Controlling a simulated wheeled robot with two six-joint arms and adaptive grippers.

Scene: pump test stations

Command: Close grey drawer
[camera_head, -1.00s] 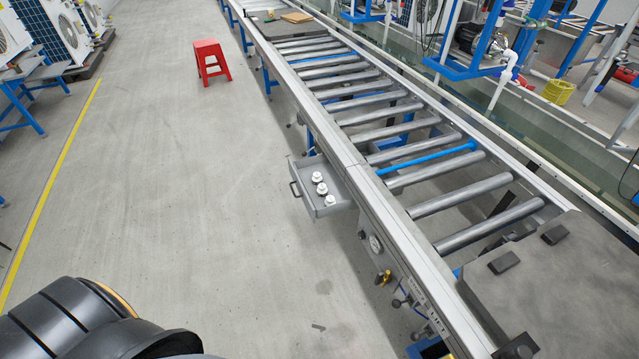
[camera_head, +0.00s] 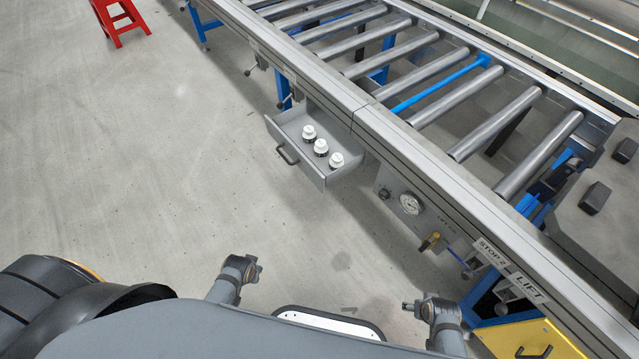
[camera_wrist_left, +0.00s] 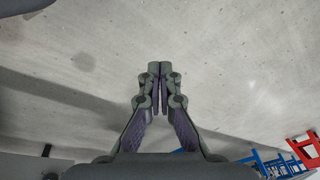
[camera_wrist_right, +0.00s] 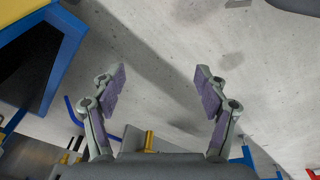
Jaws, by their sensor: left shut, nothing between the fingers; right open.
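The grey drawer (camera_head: 306,170) is pulled open from the side of the roller conveyor, in the head view. Its dark bar handle (camera_head: 287,155) faces the open floor. Three white-topped items (camera_head: 321,147) stand inside it. In the left wrist view my left gripper (camera_wrist_left: 160,85) is shut and empty, with bare floor beyond it. In the right wrist view my right gripper (camera_wrist_right: 160,85) is open and empty above floor. Neither gripper touches the drawer. I cannot make out the drawer in the wrist views.
The conveyor (camera_head: 365,108) runs diagonally behind the drawer. A yellow box (camera_head: 530,340) stands at lower right. A red stool (camera_head: 120,18) is at the far left. Floor before the drawer is clear.

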